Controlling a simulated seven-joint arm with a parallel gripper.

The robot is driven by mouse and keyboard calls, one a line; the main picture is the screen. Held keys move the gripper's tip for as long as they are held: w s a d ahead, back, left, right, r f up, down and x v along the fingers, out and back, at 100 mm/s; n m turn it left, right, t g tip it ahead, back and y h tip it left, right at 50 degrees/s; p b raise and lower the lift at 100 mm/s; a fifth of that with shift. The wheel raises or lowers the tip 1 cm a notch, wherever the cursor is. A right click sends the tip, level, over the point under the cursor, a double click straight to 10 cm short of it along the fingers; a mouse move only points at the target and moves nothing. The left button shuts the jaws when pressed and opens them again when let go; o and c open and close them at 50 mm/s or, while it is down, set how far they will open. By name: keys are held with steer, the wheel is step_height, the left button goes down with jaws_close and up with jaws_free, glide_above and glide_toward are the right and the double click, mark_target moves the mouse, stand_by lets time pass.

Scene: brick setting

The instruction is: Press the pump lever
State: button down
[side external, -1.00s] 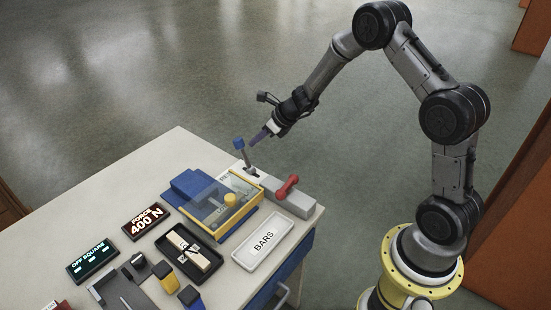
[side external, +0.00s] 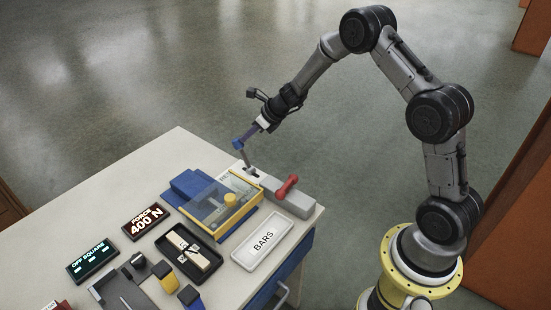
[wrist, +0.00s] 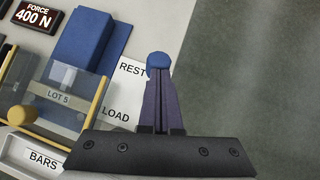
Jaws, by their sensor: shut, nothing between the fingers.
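The pump lever (side external: 245,157) is a grey rod with a blue knob (side external: 238,144), rising from a dark slot in a pale base at the bench's back right. In the wrist view the blue knob (wrist: 158,62) shows just beyond my fingertips, and the fingers hide the rod. My gripper (side external: 243,143) is shut and empty. Its fingertips are at or right beside the knob; I cannot tell if they touch it. In the wrist view my gripper (wrist: 160,85) has its two purple fingers pressed together. Labels REST and LOAD (wrist: 115,115) lie left of the fingers.
A red-handled valve (side external: 287,187) stands on a grey block right of the lever. A clear-shielded yellow-framed press (side external: 222,205) is in front, beside a white BARS tray (side external: 240,262). A display (side external: 145,219) reads FORCE 400 N. Open floor lies beyond the bench.

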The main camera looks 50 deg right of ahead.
steer(key=shift+w, duration=0.15)
steer(key=w+r+v, duration=0.1)
steer(key=v, duration=1.2)
steer(key=shift+d, duration=0.15)
